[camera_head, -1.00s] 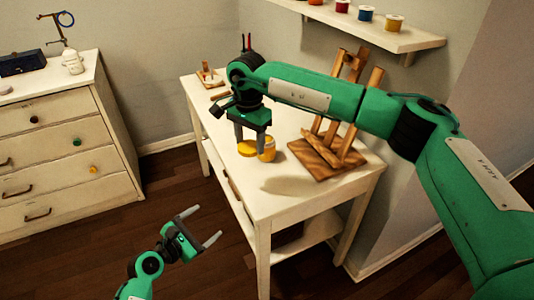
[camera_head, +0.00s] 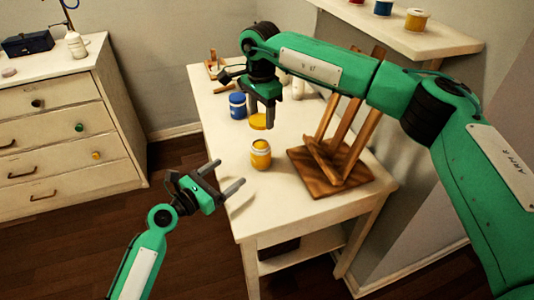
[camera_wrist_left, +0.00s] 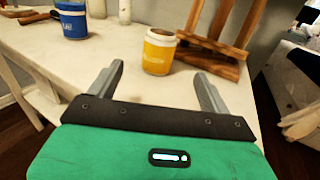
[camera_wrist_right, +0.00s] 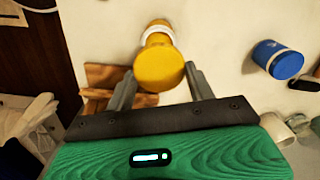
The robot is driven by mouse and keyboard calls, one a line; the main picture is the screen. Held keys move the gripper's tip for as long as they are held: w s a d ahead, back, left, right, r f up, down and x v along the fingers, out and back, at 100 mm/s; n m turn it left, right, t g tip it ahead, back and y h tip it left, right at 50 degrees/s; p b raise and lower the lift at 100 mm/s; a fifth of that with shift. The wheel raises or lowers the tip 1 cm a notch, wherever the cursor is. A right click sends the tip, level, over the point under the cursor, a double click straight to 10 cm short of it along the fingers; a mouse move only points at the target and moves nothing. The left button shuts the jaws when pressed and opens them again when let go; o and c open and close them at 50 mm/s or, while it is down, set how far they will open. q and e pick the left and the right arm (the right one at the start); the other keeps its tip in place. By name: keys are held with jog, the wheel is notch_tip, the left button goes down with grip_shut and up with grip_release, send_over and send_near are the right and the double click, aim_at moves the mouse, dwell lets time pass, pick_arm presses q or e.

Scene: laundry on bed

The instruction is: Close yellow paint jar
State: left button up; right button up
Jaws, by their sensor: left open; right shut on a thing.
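The yellow paint jar (camera_head: 261,158) stands upright on the white table, its pale rim uncovered. It also shows in the left wrist view (camera_wrist_left: 159,53). My right gripper (camera_head: 262,114) is shut on the yellow lid (camera_head: 259,123) and holds it above and behind the jar, apart from it. In the right wrist view the lid (camera_wrist_right: 158,68) sits between the fingertips and overlaps the view of the jar (camera_wrist_right: 158,34). My left gripper (camera_head: 229,174) is open and empty at the table's left edge, its fingers pointing toward the jar.
A wooden easel (camera_head: 331,165) stands close to the right of the jar. A blue paint jar (camera_head: 237,105) and white bottles (camera_head: 298,87) are farther back. The white table (camera_head: 290,210) is clear in front of the jar. A shelf with jars (camera_head: 428,40) hangs at upper right.

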pick_arm(q)
jog(key=shift+s+a, duration=0.1)
jog(key=shift+s, duration=0.05)
pick_arm(e)
jog(key=shift+s+a+r, duration=0.15)
pick_arm(q)
jog(key=shift+w+d, duration=0.35)
jog(key=shift+w, duration=0.05)
jog(key=x, duration=1.1)
jog(key=shift+d, duration=0.1)
jog(key=c, duration=1.5)
pick_arm(e)
send_over(261, 146)
jog(key=shift+f, duration=2.55)
jog(key=shift+f, duration=0.15)
jog(key=shift+f, duration=0.75)
jog(key=shift+f, duration=0.6)
